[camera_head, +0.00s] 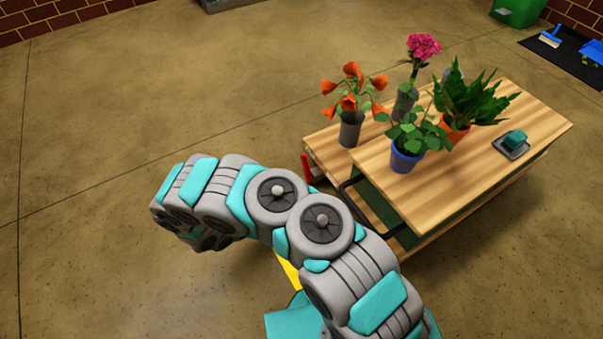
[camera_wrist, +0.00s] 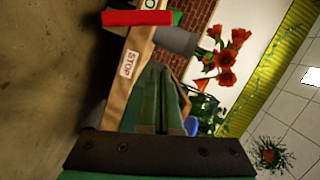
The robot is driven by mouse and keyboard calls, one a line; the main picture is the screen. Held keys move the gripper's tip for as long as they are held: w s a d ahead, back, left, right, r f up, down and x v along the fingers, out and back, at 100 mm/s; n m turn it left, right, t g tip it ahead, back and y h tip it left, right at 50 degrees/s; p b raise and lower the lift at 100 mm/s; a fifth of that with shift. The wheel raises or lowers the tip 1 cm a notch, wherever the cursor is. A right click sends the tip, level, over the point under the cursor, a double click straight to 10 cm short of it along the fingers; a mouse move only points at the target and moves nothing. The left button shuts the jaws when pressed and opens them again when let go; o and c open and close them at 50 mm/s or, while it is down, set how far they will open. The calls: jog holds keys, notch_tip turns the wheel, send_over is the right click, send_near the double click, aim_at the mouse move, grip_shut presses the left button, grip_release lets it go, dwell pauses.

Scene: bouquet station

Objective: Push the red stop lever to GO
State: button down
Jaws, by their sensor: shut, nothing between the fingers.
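The red stop lever (camera_wrist: 138,17) shows at the top of the wrist view as a red bar beside a wooden board. A white STOP label (camera_wrist: 128,63) is on the board, apart from the bar. Part of another white label ending in O (camera_wrist: 150,4) shows at the top edge, close to the bar. My gripper (camera_wrist: 162,72) is shut and empty, with the bar beyond its fingertips in the picture and no visible contact. In the head view the lever (camera_head: 306,170) stands at the cart's left end; my gripper is not clearly visible there.
The wooden cart (camera_head: 480,185) carries several potted plants, including orange flowers (camera_head: 350,90) in a grey vase near the lever. A blue pot (camera_head: 406,158) and a small teal block on a grey tray (camera_head: 512,145) are also on it. Floor left of the cart is clear.

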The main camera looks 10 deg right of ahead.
jog(key=shift+v, duration=1.05)
jog(key=s+d+r+m+g+h+p, duration=0.1)
jog(key=d+r+m+g, duration=0.4)
jog(key=r, duration=0.4)
jog(key=s+d+r+m+g+h+p, duration=0.1)
jog(key=d+r+m+g+p, duration=0.1)
jog(key=d+r+m, duration=0.55)
jog(key=s+d+r+m+g+y+p, duration=0.1)
jog(key=s+d+r+m+g+y, duration=0.15)
jog(key=s+r+m, duration=0.35)
jog(key=s+d+r+m+g+y+p, duration=0.1)
jog(key=s+d+r+m+g+y, duration=0.15)
jog(key=s+r+m, duration=0.35)
jog(key=s+a+r+m+g+y+p, duration=0.1)
jog(key=s+r+m+g+y+p, duration=0.1)
jog(key=s+r+m+y, duration=0.55)
jog(key=s+a+r+m+t+y+p, duration=0.1)
jog(key=s+a+r+m+y, duration=0.1)
jog(key=s+a+m, duration=0.3)
jog(key=s+a+r+m+t+y+p, duration=0.2)
jog(key=s+a+r+m, duration=0.2)
jog(key=s+m, duration=0.3)
jog(key=shift+s+a+r+m, duration=0.4)
jog(key=shift+a+m, duration=0.2)
jog(key=shift+m, duration=0.2)
